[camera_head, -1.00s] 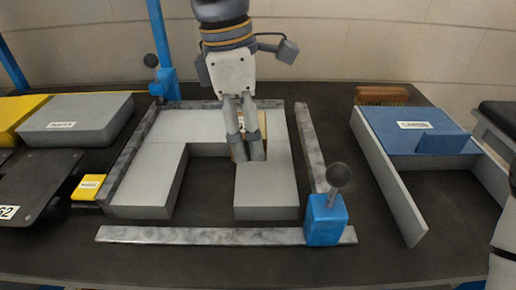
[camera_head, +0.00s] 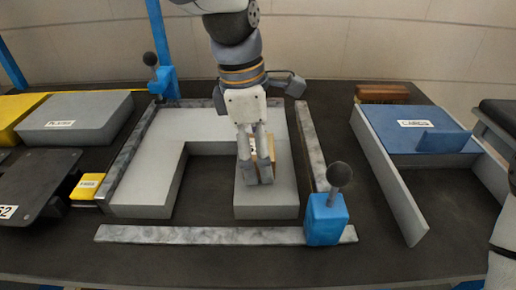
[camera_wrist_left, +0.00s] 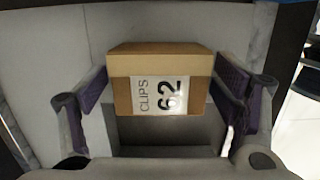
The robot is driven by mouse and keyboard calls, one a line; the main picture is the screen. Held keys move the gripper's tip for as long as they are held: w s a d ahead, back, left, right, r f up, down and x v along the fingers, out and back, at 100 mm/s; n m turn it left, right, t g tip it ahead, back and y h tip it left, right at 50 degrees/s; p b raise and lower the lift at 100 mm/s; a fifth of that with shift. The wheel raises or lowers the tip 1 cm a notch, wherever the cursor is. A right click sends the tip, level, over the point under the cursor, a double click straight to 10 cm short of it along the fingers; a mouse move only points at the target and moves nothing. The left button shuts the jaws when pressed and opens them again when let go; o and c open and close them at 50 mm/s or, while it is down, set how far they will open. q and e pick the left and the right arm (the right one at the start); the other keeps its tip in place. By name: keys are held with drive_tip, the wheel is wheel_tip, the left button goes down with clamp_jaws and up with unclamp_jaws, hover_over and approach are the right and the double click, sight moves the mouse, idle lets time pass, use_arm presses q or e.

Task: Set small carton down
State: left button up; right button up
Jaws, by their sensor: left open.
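The small carton (camera_wrist_left: 163,78) is a brown box with a white label reading "CLIPS 62". It shows in full face in the wrist view, and in the head view only a tan strip of the carton (camera_head: 271,147) shows behind the fingers. My left gripper (camera_head: 258,180) is open, with one finger on each side of the carton and a narrow gap at both sides in the wrist view. The carton and fingers are over the right arm of the grey U-shaped block (camera_head: 278,203). The carton's underside is hidden, so contact with the block cannot be told. My right gripper is out of view.
Mottled grey bars (camera_head: 200,235) frame the block. A blue clamp with a black ball knob (camera_head: 326,219) stands at its front right corner. A blue panel with grey walls (camera_head: 408,130) is on the right. A labelled grey box (camera_head: 75,122) and small yellow box (camera_head: 88,187) are on the left.

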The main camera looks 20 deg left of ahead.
use_arm(q)
wheel_tip(320, 180, up, 12)
drive_tip(key=a, duration=0.1)
drive_tip(key=shift+s+a, duration=0.25)
drive_tip(key=shift+a, duration=0.1)
